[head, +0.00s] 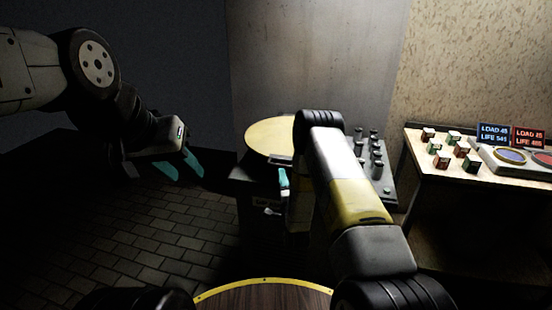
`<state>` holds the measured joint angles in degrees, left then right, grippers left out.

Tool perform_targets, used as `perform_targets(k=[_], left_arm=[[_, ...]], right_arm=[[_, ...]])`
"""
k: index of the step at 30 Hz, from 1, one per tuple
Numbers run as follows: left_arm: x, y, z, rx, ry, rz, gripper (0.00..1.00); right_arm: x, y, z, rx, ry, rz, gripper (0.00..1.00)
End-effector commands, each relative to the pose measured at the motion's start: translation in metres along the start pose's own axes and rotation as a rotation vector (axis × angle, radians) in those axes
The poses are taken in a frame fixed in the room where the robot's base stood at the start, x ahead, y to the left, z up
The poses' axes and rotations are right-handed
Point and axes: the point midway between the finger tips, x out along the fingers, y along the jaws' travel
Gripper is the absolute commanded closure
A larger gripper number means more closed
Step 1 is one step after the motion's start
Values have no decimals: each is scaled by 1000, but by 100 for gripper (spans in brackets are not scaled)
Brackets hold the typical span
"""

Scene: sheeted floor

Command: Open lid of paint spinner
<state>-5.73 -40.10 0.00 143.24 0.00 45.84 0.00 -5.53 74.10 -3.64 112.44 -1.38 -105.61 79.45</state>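The paint spinner (246,185) is a dark, box-like machine in the middle of the head view. Its round beige lid (268,136) lies flat on top and looks closed; my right arm covers its right part. My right gripper (284,180) is at the machine's front edge, just below the lid's near rim. One teal fingertip shows there; the other is hidden, so its opening and any contact are unclear. My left gripper (180,165) hangs over the floor to the left of the machine, its two teal fingers apart and nothing between them.
Several dark cylindrical knobs (376,160) stand on the machine's right side, close to my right arm. A table (427,165) at the right holds small colored blocks (461,149), a scale-like device and two lit displays (494,134). The tiled floor (150,235) at left is clear.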

Motion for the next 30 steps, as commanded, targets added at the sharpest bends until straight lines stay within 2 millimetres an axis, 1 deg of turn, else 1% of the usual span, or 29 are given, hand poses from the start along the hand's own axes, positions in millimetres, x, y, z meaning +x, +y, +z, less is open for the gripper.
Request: perform_targets(k=[2, 4, 12, 15, 19, 27, 28, 30], left_arm=[[0, 0, 0, 0, 0, 0, 64], [0, 0, 0, 0, 0, 0, 64], [0, 0, 0, 0, 0, 0, 64], [0, 0, 0, 0, 0, 0, 64], [0, 0, 0, 0, 0, 0, 64], [0, 0, 0, 0, 0, 0, 64], [0, 0, 0, 0, 0, 0, 64], [0, 0, 0, 0, 0, 0, 64]], right_arm=[[2, 1, 1, 7, 1, -11, 66], [9, 1, 1, 7, 1, -13, 66], [53, 0, 1, 6, 0, -13, 66], [65, 0, 1, 6, 1, -11, 66], [73, 1, 0, 6, 1, -10, 66], [75, 1, 0, 6, 1, -8, 66], [75, 1, 0, 6, 1, -8, 70], [75, 1, 0, 6, 1, -8, 83]])
